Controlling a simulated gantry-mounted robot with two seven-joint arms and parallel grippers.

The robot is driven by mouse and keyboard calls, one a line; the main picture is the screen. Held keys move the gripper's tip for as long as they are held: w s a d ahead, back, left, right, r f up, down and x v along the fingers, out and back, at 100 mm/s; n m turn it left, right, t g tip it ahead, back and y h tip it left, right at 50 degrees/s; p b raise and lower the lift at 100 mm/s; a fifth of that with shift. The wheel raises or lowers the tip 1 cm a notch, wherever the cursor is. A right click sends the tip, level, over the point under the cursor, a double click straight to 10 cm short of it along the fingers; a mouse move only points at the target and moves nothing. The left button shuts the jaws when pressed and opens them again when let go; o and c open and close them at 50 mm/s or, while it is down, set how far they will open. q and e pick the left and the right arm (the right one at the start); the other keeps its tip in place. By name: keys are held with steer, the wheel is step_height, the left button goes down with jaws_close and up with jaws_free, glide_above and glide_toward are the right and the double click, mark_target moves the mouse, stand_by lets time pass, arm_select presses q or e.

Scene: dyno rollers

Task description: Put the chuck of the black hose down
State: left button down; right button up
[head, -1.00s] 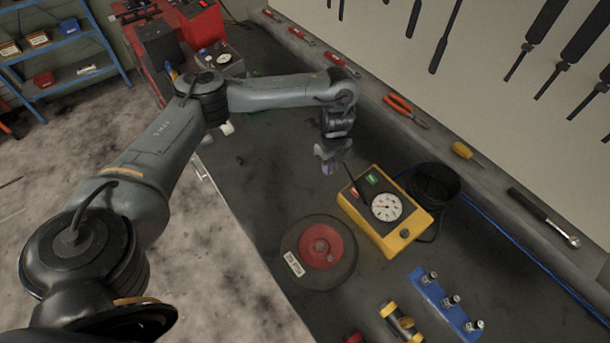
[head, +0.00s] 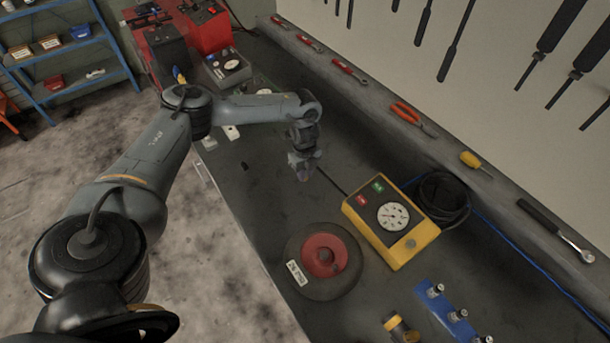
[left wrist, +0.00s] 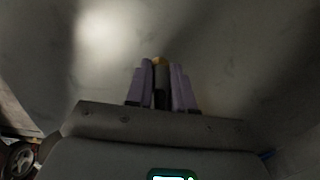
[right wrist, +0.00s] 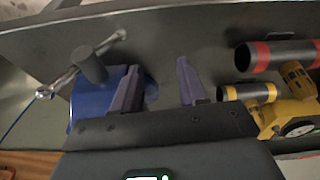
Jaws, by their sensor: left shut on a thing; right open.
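My left gripper (head: 303,173) is above the dark bench, to the left of the yellow gauge box (head: 366,238). In the left wrist view its two purple fingers (left wrist: 161,88) are shut on the chuck (left wrist: 160,62), a dark piece with a brass-coloured tip. A thin dark line of hose runs from near the gripper toward the yellow box. The black hose (head: 443,198) lies coiled behind that box. My right gripper (right wrist: 158,82) shows only in the right wrist view, open with nothing between its fingers, close to a blue fixture (right wrist: 88,100).
A black disc with a red centre (head: 323,256) lies in front of the yellow box. A blue strip with metal fittings (head: 447,310) and a yellow-black cylinder (head: 402,328) are nearer. Pliers (head: 412,117) and other tools line the back ledge. The bench left of the disc is bare.

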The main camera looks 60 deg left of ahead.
arm_select(q)
steer(key=shift+f, duration=1)
steer(key=shift+f, duration=0.15)
steer(key=c, duration=1)
jaws_free()
step_height(320, 180, up, 12)
steer(key=shift+r+p, duration=0.15)
steer(key=shift+p, duration=0.4)
